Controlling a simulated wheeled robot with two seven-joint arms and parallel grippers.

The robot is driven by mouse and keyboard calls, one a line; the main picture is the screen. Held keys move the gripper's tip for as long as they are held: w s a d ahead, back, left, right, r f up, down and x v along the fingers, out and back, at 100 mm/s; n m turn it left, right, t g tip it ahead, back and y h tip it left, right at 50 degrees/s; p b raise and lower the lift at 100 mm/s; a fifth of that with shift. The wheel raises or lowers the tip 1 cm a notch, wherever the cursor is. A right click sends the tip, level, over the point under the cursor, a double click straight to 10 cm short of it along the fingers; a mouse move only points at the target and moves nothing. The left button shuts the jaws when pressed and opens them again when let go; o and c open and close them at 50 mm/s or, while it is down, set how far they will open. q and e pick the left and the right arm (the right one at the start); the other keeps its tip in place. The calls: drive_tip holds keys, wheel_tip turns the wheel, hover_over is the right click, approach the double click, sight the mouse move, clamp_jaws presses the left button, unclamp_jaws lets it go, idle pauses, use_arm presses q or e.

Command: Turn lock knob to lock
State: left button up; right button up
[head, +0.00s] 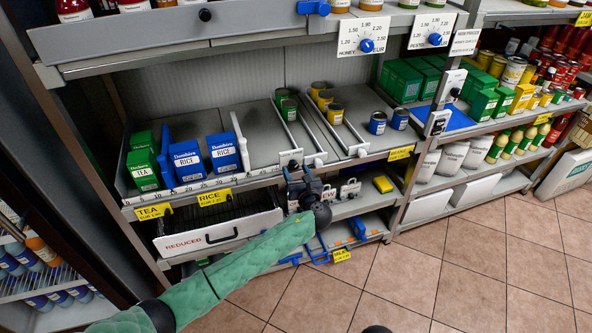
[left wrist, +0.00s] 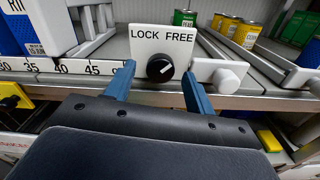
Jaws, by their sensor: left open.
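The lock knob (left wrist: 160,68) is a round black knob with a white pointer line, below a white plate (left wrist: 165,36) marked LOCK on the left and FREE on the right. The pointer slants up to the right, towards FREE. My left gripper (left wrist: 157,72) is open, its blue fingers on either side of the knob; I cannot tell whether they touch it. In the head view my left gripper (head: 302,184) is at the shelf's front edge, just below the white plate (head: 290,158). The knob is not clear there. My right gripper is not in view.
A white round knob (left wrist: 229,78) is close right of the lock knob. A numbered scale strip (left wrist: 72,68) runs along the shelf edge to the left. Blue RICE boxes (head: 223,153) and green cans (head: 289,109) stand on the shelf. A REDUCED drawer (head: 218,234) is below left.

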use_arm(q)
drive_tip(key=shift+w, duration=0.25)
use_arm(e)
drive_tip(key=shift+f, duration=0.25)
use_arm(q)
drive_tip(key=c, duration=1)
drive_tip(key=shift+o, duration=0.2)
